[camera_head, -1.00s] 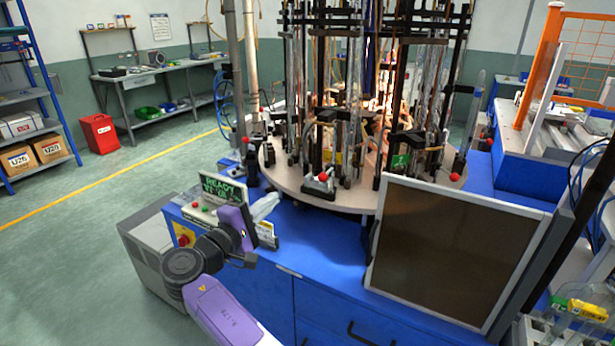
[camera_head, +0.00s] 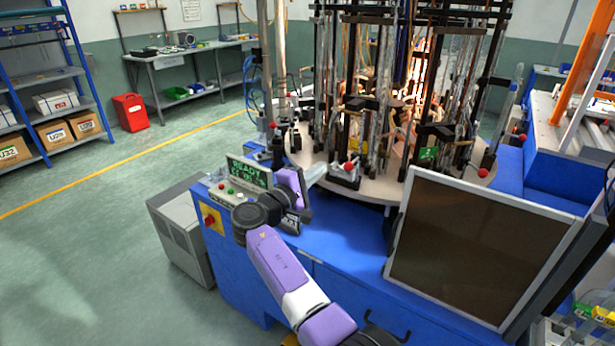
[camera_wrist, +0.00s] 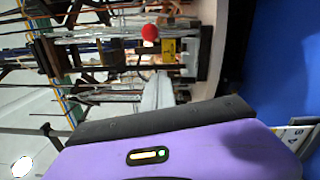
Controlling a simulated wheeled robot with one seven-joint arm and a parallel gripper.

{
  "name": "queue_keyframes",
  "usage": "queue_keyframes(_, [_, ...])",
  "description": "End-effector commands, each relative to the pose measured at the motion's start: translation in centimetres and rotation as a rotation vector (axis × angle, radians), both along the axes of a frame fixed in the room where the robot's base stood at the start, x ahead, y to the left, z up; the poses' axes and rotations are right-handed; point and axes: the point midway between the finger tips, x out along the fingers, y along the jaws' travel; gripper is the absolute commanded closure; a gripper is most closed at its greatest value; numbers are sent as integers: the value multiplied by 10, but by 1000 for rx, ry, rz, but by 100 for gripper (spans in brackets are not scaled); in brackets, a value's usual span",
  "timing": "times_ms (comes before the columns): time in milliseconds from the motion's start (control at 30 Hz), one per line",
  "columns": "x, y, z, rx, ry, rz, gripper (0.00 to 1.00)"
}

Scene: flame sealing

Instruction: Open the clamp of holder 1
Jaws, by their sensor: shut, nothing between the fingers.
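The rotary table (camera_head: 380,192) carries several upright holders with clamps. The nearest clamp (camera_head: 344,178) stands at its front edge and has a red ball knob (camera_head: 348,166). A red knob (camera_wrist: 150,33) and a yellow label (camera_wrist: 168,50) also show in the wrist view. I cannot read a holder number, and whether the clamp is open or shut is not clear. My gripper (camera_head: 318,170) is left of the front clamp, with its pale fingers pointing at it. In the wrist view the fingers (camera_wrist: 158,90) are shut and empty, apparently short of the knob.
The control box (camera_head: 222,212) with a green READY screen (camera_head: 249,172) is just left of my gripper. A dark framed panel (camera_head: 480,245) stands at the right on the blue cabinet (camera_head: 340,255). Glass tubes and rods rise above the table. Open floor lies at the left.

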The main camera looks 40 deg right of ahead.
Motion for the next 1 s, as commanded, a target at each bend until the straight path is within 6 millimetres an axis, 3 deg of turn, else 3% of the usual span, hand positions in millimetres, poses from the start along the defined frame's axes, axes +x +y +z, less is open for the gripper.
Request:
queue_keyframes(400, [-31, -22, 8, 0, 0, 0, 100])
queue_keyframes(1000, [-29, -24, 8, -1, 0, 27, 100])
